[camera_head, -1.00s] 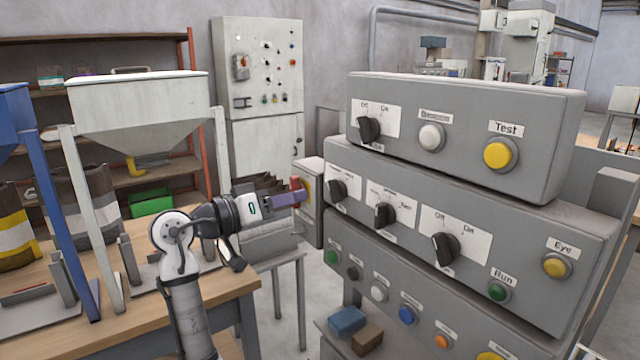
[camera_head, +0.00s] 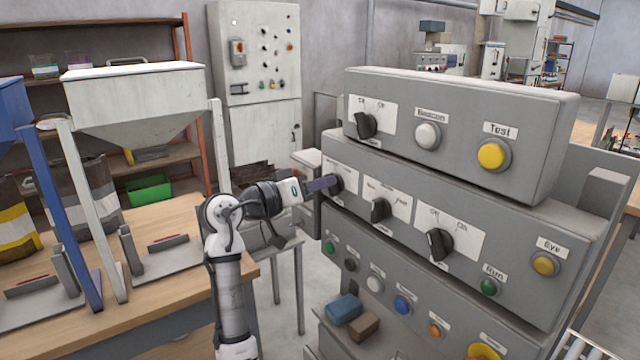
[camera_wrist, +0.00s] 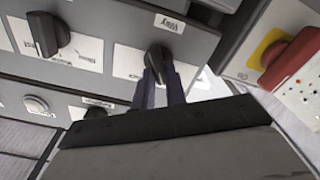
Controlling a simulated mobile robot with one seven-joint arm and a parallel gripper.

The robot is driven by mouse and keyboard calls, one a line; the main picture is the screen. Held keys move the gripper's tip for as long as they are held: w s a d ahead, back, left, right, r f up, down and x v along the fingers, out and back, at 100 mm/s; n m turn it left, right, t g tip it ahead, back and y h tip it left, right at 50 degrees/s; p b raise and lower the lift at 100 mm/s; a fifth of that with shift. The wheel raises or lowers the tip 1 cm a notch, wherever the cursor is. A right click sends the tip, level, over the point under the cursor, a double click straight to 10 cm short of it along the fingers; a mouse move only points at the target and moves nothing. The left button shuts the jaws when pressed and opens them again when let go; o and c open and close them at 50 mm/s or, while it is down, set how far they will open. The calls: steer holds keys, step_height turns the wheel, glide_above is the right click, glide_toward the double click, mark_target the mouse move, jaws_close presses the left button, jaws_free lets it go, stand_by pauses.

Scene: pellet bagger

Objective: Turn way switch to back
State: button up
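The way switch is a black rotary knob on a white plate, at the left end of the middle row of the grey control panel (camera_head: 400,190). In the wrist view the knob (camera_wrist: 158,60) shows with its "Way" label (camera_wrist: 170,23), upside down. My gripper (camera_head: 330,183) is at this knob and hides part of it in the head view. In the wrist view my two fingers (camera_wrist: 161,75) stand apart with a narrow gap, their tips at the near end of the knob, one on each side. Whether they touch it is unclear.
Two more black knobs (camera_head: 381,209) (camera_head: 440,243) sit to the right in the same row. A red button on a yellow base (camera_wrist: 290,60) is close to my gripper on the right in the wrist view. A hopper stand (camera_head: 140,100) stands on the left bench.

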jaws_close()
steer(key=shift+f+m+b, duration=0.1)
steer(key=shift+m+b, duration=0.2)
steer(key=shift+b, duration=0.25)
steer(key=shift+s+d+m+b, duration=0.15)
steer(key=shift+s+m+b, duration=0.05)
steer(key=shift+m+b, duration=2.6)
steer(key=shift+s+d+m+b, duration=0.1)
steer(key=shift+s+m+b, duration=0.05)
steer(key=shift+m+b, duration=2.65)
steer(key=o, duration=0.5)
jaws_free()
